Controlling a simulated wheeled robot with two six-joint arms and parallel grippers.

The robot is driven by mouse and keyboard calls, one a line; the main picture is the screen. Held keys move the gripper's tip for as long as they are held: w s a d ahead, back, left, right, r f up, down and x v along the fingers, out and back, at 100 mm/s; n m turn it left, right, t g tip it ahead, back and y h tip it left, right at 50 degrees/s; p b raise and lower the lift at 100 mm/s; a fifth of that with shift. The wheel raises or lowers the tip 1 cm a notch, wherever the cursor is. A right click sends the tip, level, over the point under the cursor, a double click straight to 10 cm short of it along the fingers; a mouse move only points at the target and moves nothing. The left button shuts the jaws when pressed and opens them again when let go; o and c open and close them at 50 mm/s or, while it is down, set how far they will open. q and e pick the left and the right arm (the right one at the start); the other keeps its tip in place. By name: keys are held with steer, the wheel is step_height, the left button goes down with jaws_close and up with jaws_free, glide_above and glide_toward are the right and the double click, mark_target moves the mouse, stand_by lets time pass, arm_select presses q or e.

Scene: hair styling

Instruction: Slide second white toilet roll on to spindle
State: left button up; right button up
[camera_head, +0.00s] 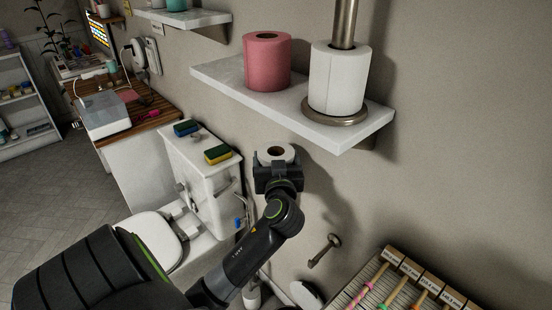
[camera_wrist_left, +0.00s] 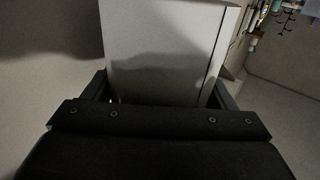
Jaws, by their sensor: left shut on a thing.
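My left gripper (camera_head: 277,172) is shut on a white toilet roll (camera_head: 277,153), below the wall shelf (camera_head: 290,107) and above the floor beside the toilet. The spindle's top is out of frame. A pink roll (camera_head: 267,62) stands on the shelf left of the spindle. My right gripper is not seen.
The toilet cistern (camera_head: 205,165) with two sponges (camera_head: 218,154) on it stands left of my gripper. A wall-mounted holder (camera_head: 324,250) is below right. A rack with labelled compartments (camera_head: 400,275) is at lower right. The wall is close behind the shelf.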

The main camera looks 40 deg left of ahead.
arm_select(q)
steer(key=shift+f+b, duration=2.45)
steer(key=shift+f, duration=0.4)
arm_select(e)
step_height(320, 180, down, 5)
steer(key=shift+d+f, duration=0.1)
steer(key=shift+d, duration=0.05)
arm_select(q)
steer(key=o, duration=1)
steer(key=shift+d+f, duration=0.1)
